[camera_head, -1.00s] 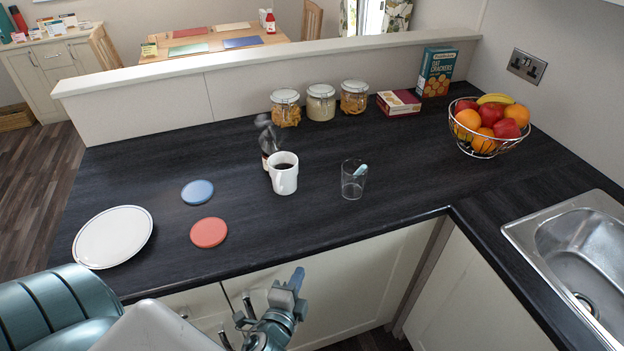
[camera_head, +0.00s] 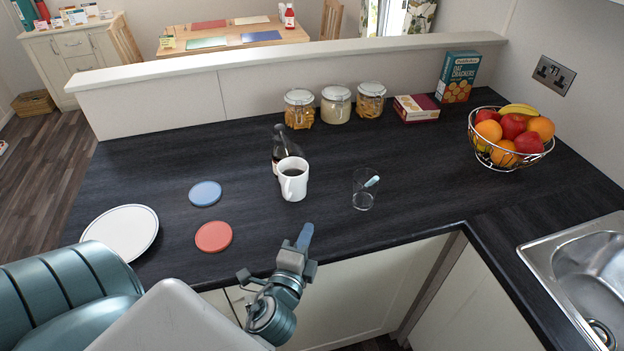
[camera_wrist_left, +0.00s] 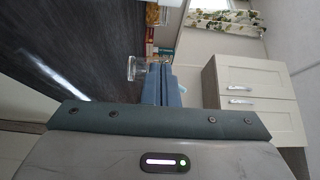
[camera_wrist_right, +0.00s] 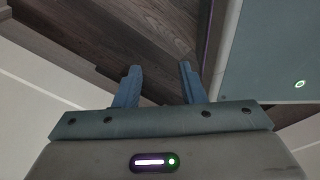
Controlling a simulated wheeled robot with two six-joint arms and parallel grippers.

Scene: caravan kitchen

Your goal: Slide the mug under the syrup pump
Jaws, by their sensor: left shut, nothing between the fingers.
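The white mug (camera_head: 294,186) stands upright on the dark worktop with dark liquid in it, its handle toward the front. A dark bottle (camera_head: 280,143), which looks like the syrup bottle, stands just behind it, partly hidden by the mug. I cannot make out its pump clearly. My left gripper (camera_head: 305,236) is shut and empty at the worktop's front edge, in front of the mug and apart from it. Its closed fingers also show in the left wrist view (camera_wrist_left: 162,84). My right gripper (camera_wrist_right: 160,75) is open and empty above the wooden floor.
A clear glass (camera_head: 363,190) with a pale blue item stands right of the mug. A blue coaster (camera_head: 205,194), a red coaster (camera_head: 213,237) and a white plate (camera_head: 122,233) lie left. Jars (camera_head: 335,107) and a fruit bowl (camera_head: 512,140) stand farther back. Worktop between coasters and mug is clear.

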